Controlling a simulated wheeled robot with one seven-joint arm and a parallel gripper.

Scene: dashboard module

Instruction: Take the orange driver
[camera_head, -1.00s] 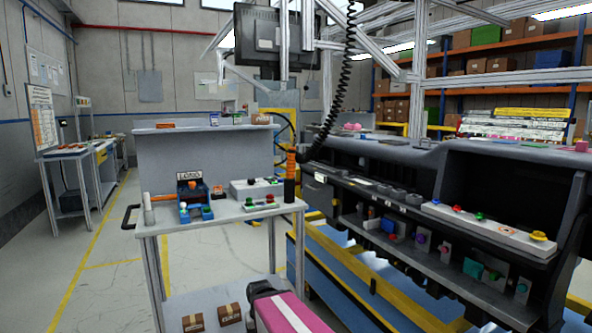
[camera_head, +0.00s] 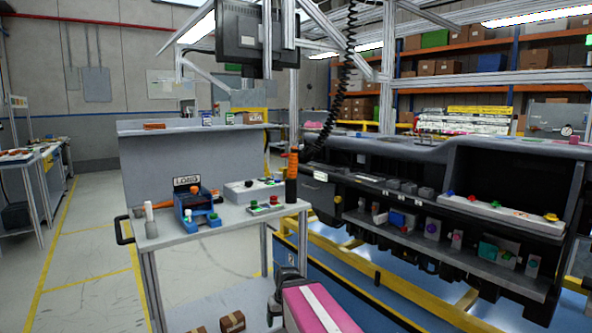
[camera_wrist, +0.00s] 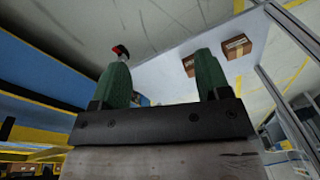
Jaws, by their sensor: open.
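The orange driver (camera_head: 292,164) stands upright at the right end of the cart's top shelf (camera_head: 185,236). It has an orange upper part and a black lower part, and a black coiled cord runs up from its top. My gripper shows in the wrist view (camera_wrist: 163,75), with two green fingers spread apart and nothing between them. In the head view my pink and white arm (camera_head: 318,310) is low at the bottom, below the shelf top and apart from the driver. The driver cannot be made out in the wrist view.
The black dashboard module (camera_head: 420,210) is close on the right. Small cardboard boxes (camera_head: 232,321) lie on the lower shelf.

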